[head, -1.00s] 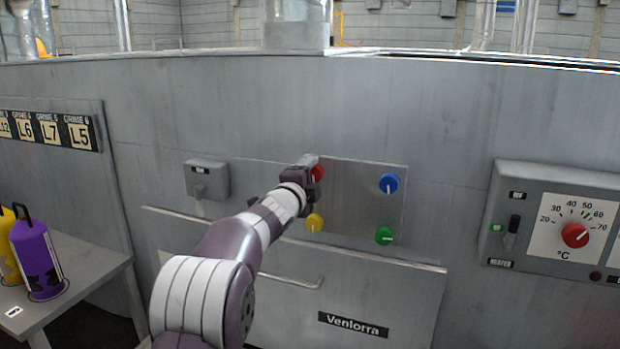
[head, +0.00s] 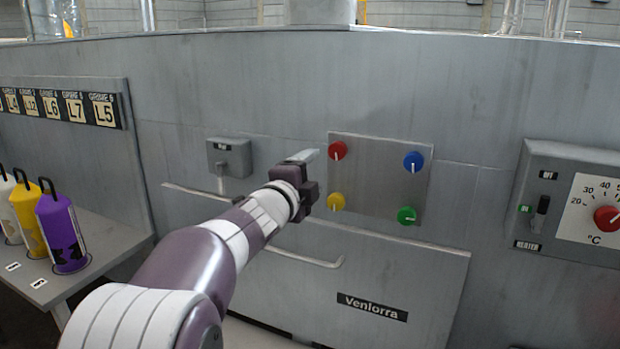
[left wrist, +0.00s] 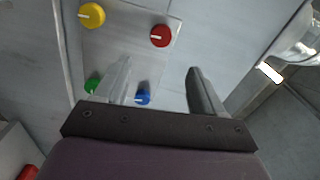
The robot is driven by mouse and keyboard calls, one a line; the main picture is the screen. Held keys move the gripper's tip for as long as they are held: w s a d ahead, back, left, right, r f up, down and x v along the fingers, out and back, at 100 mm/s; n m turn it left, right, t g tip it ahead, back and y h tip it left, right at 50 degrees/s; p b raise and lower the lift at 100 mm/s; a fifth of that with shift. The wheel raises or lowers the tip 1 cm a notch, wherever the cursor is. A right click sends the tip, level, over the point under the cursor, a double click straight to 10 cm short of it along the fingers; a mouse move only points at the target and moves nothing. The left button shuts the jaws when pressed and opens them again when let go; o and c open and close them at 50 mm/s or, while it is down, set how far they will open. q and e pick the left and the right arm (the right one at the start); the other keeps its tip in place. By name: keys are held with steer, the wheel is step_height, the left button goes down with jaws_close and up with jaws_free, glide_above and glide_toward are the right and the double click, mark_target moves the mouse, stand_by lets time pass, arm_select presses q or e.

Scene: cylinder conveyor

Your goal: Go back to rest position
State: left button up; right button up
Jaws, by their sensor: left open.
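My left gripper (head: 308,158) reaches from the lower left toward the grey machine wall, just left of the panel with the knobs. In the left wrist view its two fingers (left wrist: 158,82) are apart with nothing between them. The metal panel (head: 375,180) carries a red knob (head: 338,151) at upper left, a blue knob (head: 413,161) at upper right, a yellow knob (head: 336,201) at lower left and a green knob (head: 407,215) at lower right. The left gripper appears apart from the knobs. My right gripper is not in view.
A grey switch box (head: 229,157) is on the wall left of the panel. A heater unit (head: 575,210) with a red dial is at right. Purple (head: 63,234), yellow (head: 32,220) and white (head: 9,212) cylinders stand on a table at left. A handle (head: 300,256) runs below.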

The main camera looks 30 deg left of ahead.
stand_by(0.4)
arm_select(q)
steer(key=s+a+f+n+g+y+p, duration=0.1)
steer(key=s+f+n+g, duration=0.3)
steer(key=f+n, duration=0.3)
steer(key=s+f+n+g+y+p, duration=0.15)
steer(key=s+f+n+g, duration=0.35)
steer(key=f, duration=0.5)
steer(key=s+d+f+n+g+h+p, duration=0.1)
steer(key=s+d+f+n+g+p, duration=0.1)
steer(key=s+d, duration=0.5)
steer(key=s+d+f+n+g+h+p, duration=0.2)
steer(key=s+d+f+g+p, duration=0.2)
steer(key=s+d, duration=0.4)
steer(key=shift+s+f+g+p, duration=0.4)
steer(key=shift+s+f+g, duration=0.3)
steer(key=shift+f+g, duration=0.1)
steer(key=shift+h, duration=0.25)
